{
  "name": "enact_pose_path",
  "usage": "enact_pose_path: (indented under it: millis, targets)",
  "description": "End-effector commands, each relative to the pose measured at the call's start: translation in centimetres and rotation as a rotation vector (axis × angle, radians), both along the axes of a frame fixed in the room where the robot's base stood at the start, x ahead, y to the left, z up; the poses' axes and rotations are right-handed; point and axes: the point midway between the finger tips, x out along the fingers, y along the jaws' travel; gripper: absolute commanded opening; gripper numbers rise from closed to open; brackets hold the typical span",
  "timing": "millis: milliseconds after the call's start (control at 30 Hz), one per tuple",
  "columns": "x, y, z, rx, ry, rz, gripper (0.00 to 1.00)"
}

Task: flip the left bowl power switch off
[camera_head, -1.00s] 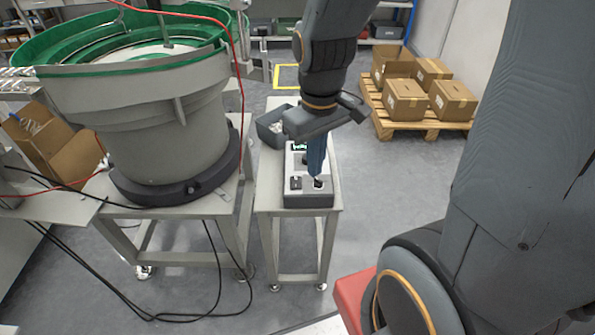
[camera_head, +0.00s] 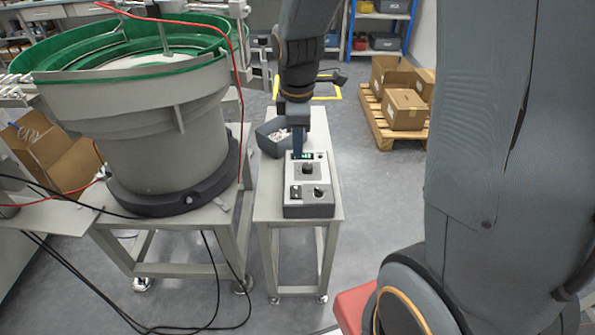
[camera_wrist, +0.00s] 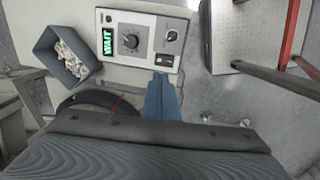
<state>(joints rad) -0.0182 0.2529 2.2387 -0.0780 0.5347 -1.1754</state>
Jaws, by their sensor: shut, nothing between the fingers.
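The control box (camera_head: 308,208) stands on a narrow table beside the left bowl feeder (camera_head: 165,130). Its top has a green display, a central knob (camera_head: 308,168), a black rocker switch (camera_head: 296,191) and a smaller rotary knob (camera_head: 318,191). In the wrist view the display reads WAIT, and the rocker switch (camera_wrist: 164,60) sits at the box's lower edge. My gripper (camera_head: 297,152) is shut and empty, pointing down. In the wrist view its blue fingertips (camera_wrist: 161,78) appear just below the rocker switch; contact cannot be told. The rocker's position is too small to read.
A dark bin of small parts (camera_head: 275,137) stands behind the box on the same table (camera_head: 326,233). Cables and a red hose run around the bowl. Boxes on a pallet (camera_head: 393,138) stand at the back right. Floor right of the table is clear.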

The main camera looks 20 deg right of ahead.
Motion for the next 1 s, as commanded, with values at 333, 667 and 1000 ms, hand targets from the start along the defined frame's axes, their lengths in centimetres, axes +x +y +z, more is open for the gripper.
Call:
enact_pose_path:
  millis: [333,667,1000]
  targets:
    - [0.4,-0.2,-5.1,0.000,0.006,-0.001,0.00]
    - [1.1,-0.4,-10.6,0.000,0.004,-0.002,0.00]
    - [1.5,-0.5,-13.5,0.001,0.001,-0.002,0.00]
